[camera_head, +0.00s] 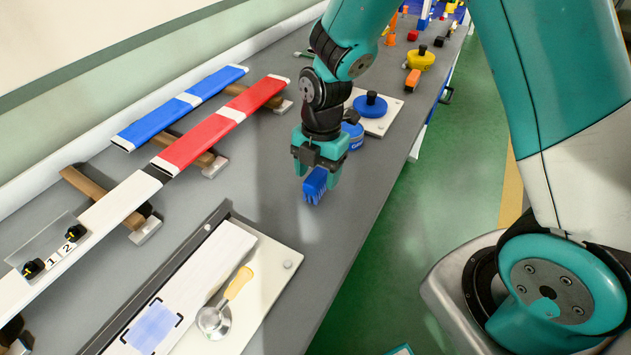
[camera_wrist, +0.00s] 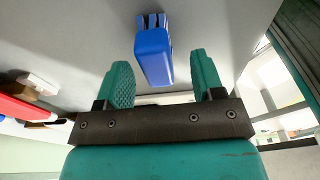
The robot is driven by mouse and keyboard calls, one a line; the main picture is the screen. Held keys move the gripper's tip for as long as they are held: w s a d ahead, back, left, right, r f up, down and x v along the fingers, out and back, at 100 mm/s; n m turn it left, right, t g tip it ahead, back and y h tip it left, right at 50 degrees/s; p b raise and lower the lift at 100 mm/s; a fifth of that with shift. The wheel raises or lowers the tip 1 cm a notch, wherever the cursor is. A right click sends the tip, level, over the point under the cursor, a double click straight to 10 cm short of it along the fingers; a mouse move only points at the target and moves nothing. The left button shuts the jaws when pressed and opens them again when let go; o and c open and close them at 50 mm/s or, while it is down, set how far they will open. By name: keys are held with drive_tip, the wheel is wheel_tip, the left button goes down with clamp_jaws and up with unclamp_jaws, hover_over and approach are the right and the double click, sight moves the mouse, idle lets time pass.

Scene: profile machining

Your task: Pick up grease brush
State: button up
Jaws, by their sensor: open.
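A blue brush (camera_head: 314,186) with bristles is on the grey table, directly below my gripper (camera_head: 317,174). I take it to be the grease brush. My gripper is open and points down, with its teal fingers on either side of the brush's upper part in the head view. In the wrist view the blue brush (camera_wrist: 154,52) shows in line with the gap between the two teal fingers (camera_wrist: 158,82), apart from both. Its far end lies beyond the fingertips.
Red (camera_head: 219,126) and blue (camera_head: 180,107) bars lie to the left. A white board (camera_head: 262,290) with a ladle is in front. The table's right edge is near.

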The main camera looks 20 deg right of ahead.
sight(315, 176)
drive_tip(key=shift+a+f+p, duration=0.15)
drive_tip(key=shift+a+f, duration=0.05)
drive_tip(key=shift+f, duration=0.7)
drive_tip(key=shift+a+f+p, duration=0.15)
drive_tip(key=shift+f, duration=0.75)
drive_tip(key=c, duration=1.1)
drive_tip(key=shift+r, duration=0.15)
wheel_tip(315, 176, up, 20)
drive_tip(key=b, duration=0.1)
drive_tip(key=shift+b, duration=0.35)
drive_tip(key=o, duration=0.5)
drive_tip(key=c, duration=0.3)
